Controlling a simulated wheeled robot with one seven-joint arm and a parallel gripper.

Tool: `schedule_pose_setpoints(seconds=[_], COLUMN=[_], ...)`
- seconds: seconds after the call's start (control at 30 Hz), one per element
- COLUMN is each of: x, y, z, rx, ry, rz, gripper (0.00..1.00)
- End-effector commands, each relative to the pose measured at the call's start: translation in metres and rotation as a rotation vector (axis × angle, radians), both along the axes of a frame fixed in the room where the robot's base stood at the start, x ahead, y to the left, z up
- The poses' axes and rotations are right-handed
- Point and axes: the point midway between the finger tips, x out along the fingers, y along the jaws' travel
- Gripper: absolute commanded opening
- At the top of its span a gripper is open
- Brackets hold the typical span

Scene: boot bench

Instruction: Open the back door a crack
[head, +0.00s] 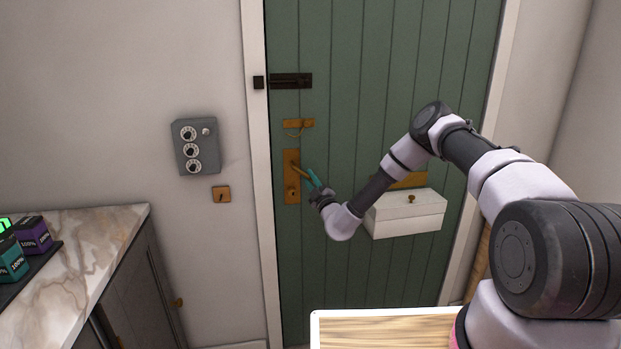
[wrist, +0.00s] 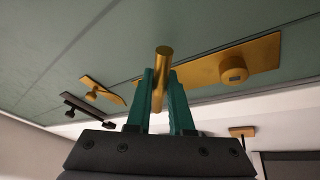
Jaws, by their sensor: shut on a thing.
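The green back door (head: 335,120) looks shut in its white frame. Its brass lever handle (head: 299,170) sits on a tall brass plate (head: 291,197) near the left edge. My gripper (head: 313,178) is shut on the handle. In the wrist view the teal fingers (wrist: 161,85) stand on either side of the brass lever (wrist: 163,60). A round brass piece (wrist: 233,68) shows on the plate.
A white box (head: 405,213) is mounted on the door, right of the handle. A grey dial panel (head: 195,147) and a brass switch plate (head: 221,194) are on the left wall. A marble counter (head: 85,250) stands at lower left. A white-rimmed wooden surface (head: 375,330) is in front.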

Motion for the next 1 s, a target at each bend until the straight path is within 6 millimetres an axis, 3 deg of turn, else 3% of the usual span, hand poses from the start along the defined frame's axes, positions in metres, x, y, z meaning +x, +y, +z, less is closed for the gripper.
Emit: schedule_pose_setpoints(seconds=[0.5, 0.8, 1.0], x=[-0.003, -0.060, -0.078], y=[-0.002, -0.022, -0.027], z=[-0.001, -0.003, -0.002], rx=[0.002, -0.003, 0.003], ry=[0.002, 0.003, 0.003], rz=[0.004, 0.085, 0.111], gripper=[0.00, 0.00, 0.00])
